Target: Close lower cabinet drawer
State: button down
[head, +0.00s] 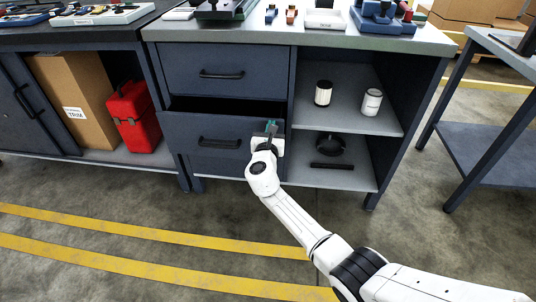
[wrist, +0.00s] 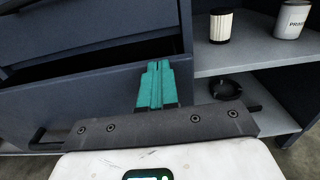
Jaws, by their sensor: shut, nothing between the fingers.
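The lower cabinet drawer (head: 203,128) is part-way open in the head view, with a dark gap above its front. Its black bar handle (head: 219,143) is left of my gripper. My gripper (head: 270,127) is shut and empty at the right part of the drawer front. In the wrist view the teal fingers (wrist: 157,84) are together in front of the lower drawer's front (wrist: 90,98). I cannot tell whether they touch it.
The upper drawer (head: 220,70) is shut. Right of the drawers, open shelves hold a white can (head: 371,102), a filter (head: 323,93) and a black round part (head: 331,145). A red case (head: 133,117) and a cardboard box (head: 75,98) stand left. A side table (head: 500,130) stands right.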

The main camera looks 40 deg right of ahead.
jog(key=b+x, duration=0.5)
jog(key=x, duration=0.3)
jog(key=shift+w+d, duration=0.2)
jog(key=shift+s+a+f, duration=0.1)
